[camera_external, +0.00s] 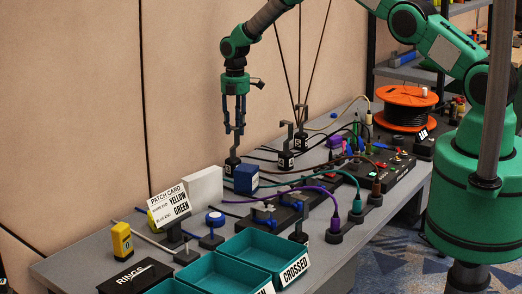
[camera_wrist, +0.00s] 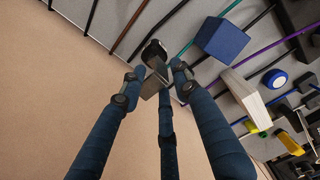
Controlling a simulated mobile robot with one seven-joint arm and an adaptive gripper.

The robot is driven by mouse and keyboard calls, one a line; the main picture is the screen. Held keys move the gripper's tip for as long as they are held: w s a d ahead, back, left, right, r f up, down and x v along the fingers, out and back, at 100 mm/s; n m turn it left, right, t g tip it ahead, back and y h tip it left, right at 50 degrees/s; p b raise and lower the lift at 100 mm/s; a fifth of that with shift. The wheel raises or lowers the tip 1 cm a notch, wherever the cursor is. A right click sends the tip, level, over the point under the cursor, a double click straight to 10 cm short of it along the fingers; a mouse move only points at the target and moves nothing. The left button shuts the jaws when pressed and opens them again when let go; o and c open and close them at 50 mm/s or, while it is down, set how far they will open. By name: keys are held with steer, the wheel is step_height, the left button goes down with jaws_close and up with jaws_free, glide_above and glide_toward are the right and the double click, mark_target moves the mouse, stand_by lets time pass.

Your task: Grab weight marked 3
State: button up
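My gripper (camera_external: 235,130) points down above a dark weight (camera_external: 232,167) near the wall. This weight has an upright grey hook and a small white label that I cannot read. In the wrist view my gripper (camera_wrist: 157,82) has its fingertips apart, with the weight's grey hook (camera_wrist: 151,88) between them. The weight's dark body (camera_wrist: 154,50) lies beyond the tips. I cannot tell whether any finger touches the hook. Two similar hooked weights stand to the right, one nearer (camera_external: 286,161) and one farther (camera_external: 301,141); their marks are too small to read surely.
A blue block (camera_external: 246,179) and a white block (camera_external: 203,187) stand close by in front. Teal trays (camera_external: 245,249) sit at the table's front. Cables and dark panels (camera_external: 390,175) fill the right. An orange spool (camera_external: 405,96) is at the back right. The wall is close behind.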

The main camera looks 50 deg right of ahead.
mark_target(233, 151)
steer(key=shift+f, duration=1.25)
jaws_close()
steer(key=shift+w+r, duration=0.1)
steer(key=shift+r, duration=0.05)
